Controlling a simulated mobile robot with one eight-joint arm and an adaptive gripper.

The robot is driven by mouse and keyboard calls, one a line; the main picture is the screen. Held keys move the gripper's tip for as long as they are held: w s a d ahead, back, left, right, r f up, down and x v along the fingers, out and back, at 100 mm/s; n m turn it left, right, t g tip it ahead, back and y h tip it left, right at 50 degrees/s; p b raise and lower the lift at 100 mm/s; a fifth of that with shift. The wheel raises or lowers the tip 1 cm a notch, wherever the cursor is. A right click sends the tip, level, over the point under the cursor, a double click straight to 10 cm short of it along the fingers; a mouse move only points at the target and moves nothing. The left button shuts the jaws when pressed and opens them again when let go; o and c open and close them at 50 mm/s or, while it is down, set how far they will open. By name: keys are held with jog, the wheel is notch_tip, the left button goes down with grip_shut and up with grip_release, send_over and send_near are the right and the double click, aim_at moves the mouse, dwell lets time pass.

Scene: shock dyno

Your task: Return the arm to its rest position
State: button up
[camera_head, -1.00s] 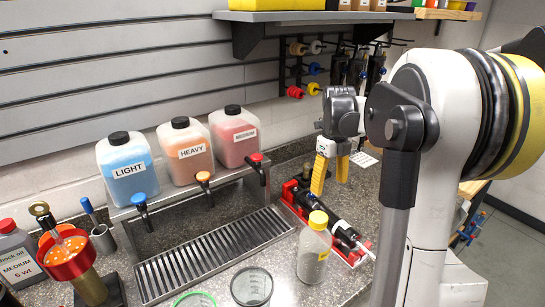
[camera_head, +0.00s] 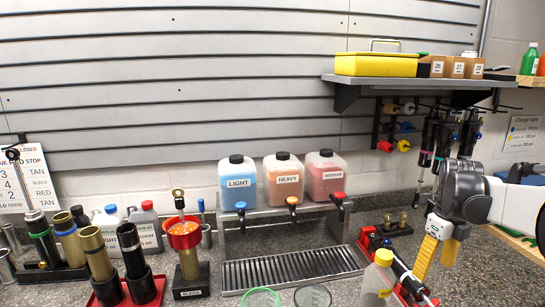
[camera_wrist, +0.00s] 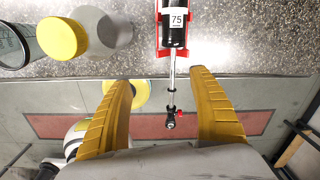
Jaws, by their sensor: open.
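My gripper (camera_head: 437,252) is at the right of the head view, with yellow fingers pointing down over the counter. In the wrist view my gripper (camera_wrist: 172,112) has its two yellow fingers wide apart with nothing between them gripped. A black shock absorber with a "75" label (camera_wrist: 177,18) lies in a red cradle (camera_wrist: 163,42), its silver rod reaching into the view between the fingers. In the head view this shock (camera_head: 405,275) lies just left of my gripper. Whether the fingers touch anything below is not seen, but they look clear.
A yellow-capped bottle (camera_head: 377,280) stands left of the shock. LIGHT (camera_head: 238,190), HEAVY (camera_head: 284,188) and MEDIUM (camera_head: 327,185) jugs stand behind a drip tray (camera_head: 290,268). A wall shelf (camera_head: 400,82) hangs above, with shocks on hooks (camera_head: 470,135) under it.

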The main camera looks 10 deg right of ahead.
jog(key=s+a+r+n+t, duration=0.2)
jog(key=s+a+n, duration=0.1)
jog(key=a+n, duration=0.65)
jog(key=s+a+r+n+t, duration=0.2)
jog(key=a+n, duration=0.7)
jog(key=n, duration=0.1)
jog(key=s+a+f+n+t+b, duration=0.3)
jog(key=s+a+f+n, duration=0.4)
jog(key=n, duration=0.6)
jog(key=shift+a+b, duration=0.35)
jog(key=shift+a, duration=0.5)
